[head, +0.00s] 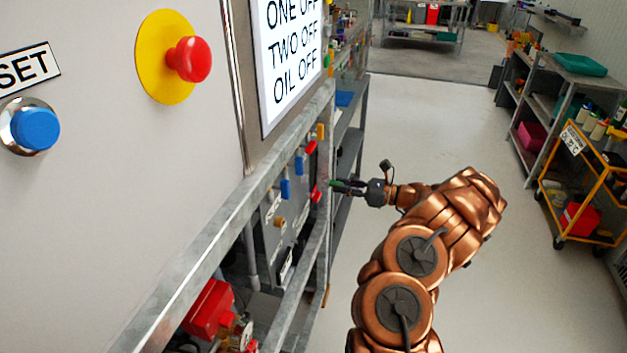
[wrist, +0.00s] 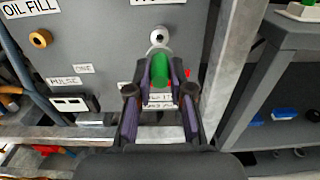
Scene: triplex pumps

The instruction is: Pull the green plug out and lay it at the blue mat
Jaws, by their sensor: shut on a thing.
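The green plug (wrist: 161,70) is between the two fingers of my gripper (wrist: 160,88), which is shut on it. A pale round socket with a dark centre (wrist: 159,37) shows on the grey panel just above the plug in the wrist view. I cannot tell how far the plug is from the panel. In the head view my gripper (head: 352,186) points left at the panel, with the plug (head: 335,183) at its tip. A blue mat (head: 345,98) appears to lie on the shelf beyond the panel.
Red, blue and yellow fittings stick out of the panel near my gripper. A metal frame post (wrist: 228,75) stands right of the gripper in the wrist view, with shelving beyond. The floor to the right is open; a yellow trolley (head: 585,185) stands farther right.

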